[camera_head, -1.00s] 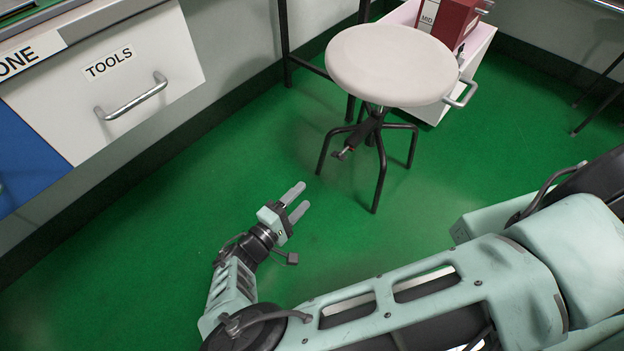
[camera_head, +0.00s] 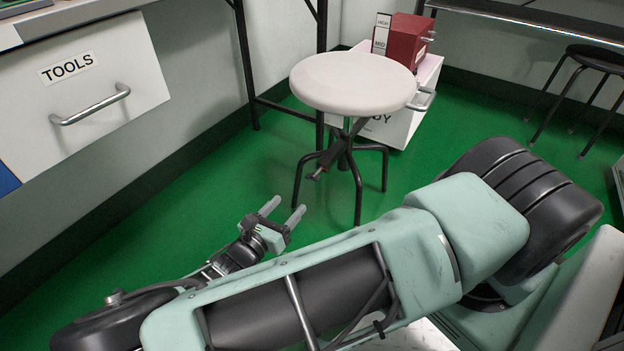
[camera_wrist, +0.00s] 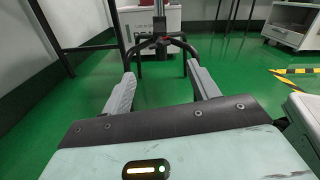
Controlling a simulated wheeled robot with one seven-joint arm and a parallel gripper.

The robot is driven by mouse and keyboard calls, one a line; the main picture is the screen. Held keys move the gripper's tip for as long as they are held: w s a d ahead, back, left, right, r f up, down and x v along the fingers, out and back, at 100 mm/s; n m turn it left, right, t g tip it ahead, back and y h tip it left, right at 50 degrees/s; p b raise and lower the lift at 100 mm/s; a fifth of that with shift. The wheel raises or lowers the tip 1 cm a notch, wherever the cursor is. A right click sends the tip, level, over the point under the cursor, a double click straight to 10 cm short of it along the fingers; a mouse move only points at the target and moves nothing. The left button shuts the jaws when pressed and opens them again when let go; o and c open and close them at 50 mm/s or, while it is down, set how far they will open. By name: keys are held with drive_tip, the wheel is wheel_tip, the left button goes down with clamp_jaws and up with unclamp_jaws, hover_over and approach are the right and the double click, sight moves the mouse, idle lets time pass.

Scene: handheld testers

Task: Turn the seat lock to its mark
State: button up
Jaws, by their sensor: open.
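A stool with a round pale seat (camera_head: 352,82) and black legs stands on the green floor in the head view. Under its seat, beside the column, is a small dark lock handle (camera_head: 322,168). Any mark for it is too small to make out. In the wrist view the stool's base (camera_wrist: 163,46) shows ahead, between and beyond the fingertips. My gripper (camera_head: 284,209) is open and empty, low over the floor, in front and to the left of the stool, apart from it. Its two grey fingers also show in the wrist view (camera_wrist: 160,77).
A white drawer labelled TOOLS (camera_head: 85,85) is at the left. A white box (camera_head: 400,128) bearing a red case (camera_head: 408,45) stands behind the stool. A dark stool (camera_head: 590,58) is at the right. Green floor is clear around my gripper.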

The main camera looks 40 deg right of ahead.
sight(316, 173)
drive_tip(key=b+x, duration=0.2)
drive_tip(key=x, duration=0.4)
drive_tip(key=b+x, duration=0.3)
drive_tip(key=x, duration=0.4)
drive_tip(key=shift+f, duration=0.2)
drive_tip(key=shift+w+d+r+b, duration=0.15)
drive_tip(key=shift+d+b, duration=0.15)
drive_tip(key=shift+d, duration=0.25)
